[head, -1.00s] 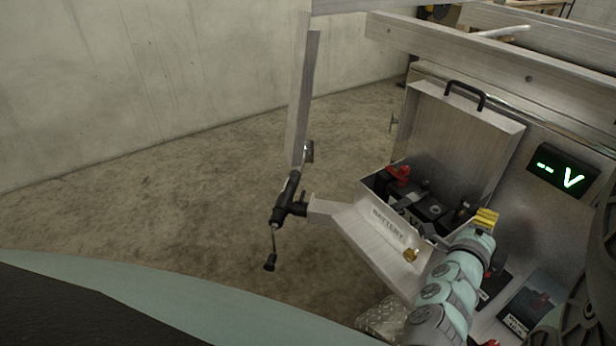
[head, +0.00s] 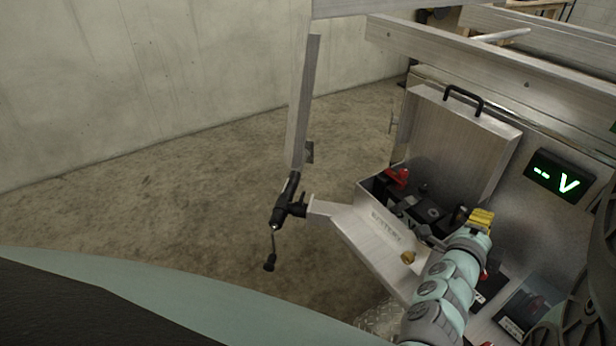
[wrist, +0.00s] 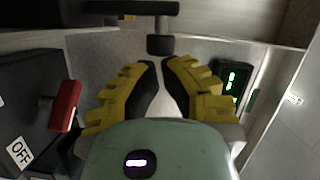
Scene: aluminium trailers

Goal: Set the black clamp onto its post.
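My gripper (head: 481,218) has yellow fingers and is beside the right end of the open battery box (head: 372,232). In the wrist view my gripper's fingertips (wrist: 161,64) are a little apart, with nothing visible between them. A dark piece (head: 460,216) just left of the fingers looks like the black clamp, but it is small and partly hidden. In the wrist view a black block under a dark bar (wrist: 160,45) lies just beyond the fingertips; I cannot tell if it is the clamp. A red clamp (head: 398,176) sits at the battery's far left. The black clamp's post cannot be made out.
The raised lid (head: 455,135) with a black handle stands behind the box. A lit display (head: 560,174) reads "-- V". A red switch (wrist: 66,105) marked OFF is left in the wrist view.

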